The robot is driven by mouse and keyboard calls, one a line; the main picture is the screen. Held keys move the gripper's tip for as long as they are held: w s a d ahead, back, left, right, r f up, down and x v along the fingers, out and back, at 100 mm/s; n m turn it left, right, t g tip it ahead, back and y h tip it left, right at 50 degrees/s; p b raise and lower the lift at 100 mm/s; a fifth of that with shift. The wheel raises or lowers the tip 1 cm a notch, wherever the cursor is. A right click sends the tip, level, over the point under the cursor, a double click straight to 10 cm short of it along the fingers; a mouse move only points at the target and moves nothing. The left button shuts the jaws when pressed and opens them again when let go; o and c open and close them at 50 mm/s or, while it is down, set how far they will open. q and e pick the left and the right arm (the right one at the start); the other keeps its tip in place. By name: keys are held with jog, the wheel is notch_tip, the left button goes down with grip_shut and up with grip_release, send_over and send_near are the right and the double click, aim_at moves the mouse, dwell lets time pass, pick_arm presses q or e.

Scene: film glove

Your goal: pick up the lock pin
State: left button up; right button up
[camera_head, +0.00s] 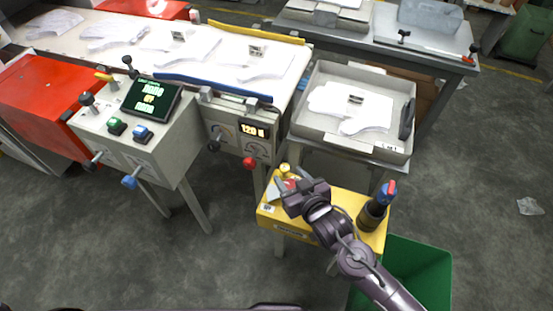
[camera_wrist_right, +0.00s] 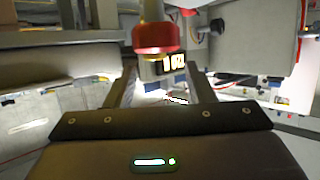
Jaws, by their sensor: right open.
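A small pin with a pale yellow knob (camera_head: 285,168), which looks like the lock pin, stands at the far left end of the yellow stand (camera_head: 265,218). Some red shows just below the knob. In the right wrist view a brass-coloured shaft with a red collar (camera_wrist_right: 158,38) shows at the top, between the lines of the two fingers; it seems to be the same pin. My right gripper (camera_head: 283,188) is open just in front of it, its fingers (camera_wrist_right: 160,85) apart with nothing clearly held. The gripper partly hides the pin's base. My left gripper is out of view.
A dark cup with a blue and red handled tool (camera_head: 387,192) stands on the stand's right end. A green bin (camera_head: 420,272) is below right. A grey tray (camera_head: 310,125) with white film lies behind. A control box (camera_head: 185,130) with knobs is left.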

aim_at(285, 169)
jog(key=shift+w, duration=0.2)
jog(key=x, duration=0.5)
jog(key=shift+w+d+f, duration=0.15)
jog(key=shift+d+f, duration=0.05)
jog(key=shift+f, duration=0.1)
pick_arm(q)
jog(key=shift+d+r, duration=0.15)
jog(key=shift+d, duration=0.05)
pick_arm(e)
jog(key=c, duration=1)
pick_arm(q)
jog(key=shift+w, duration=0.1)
pick_arm(e)
jog(key=shift+r, duration=0.1)
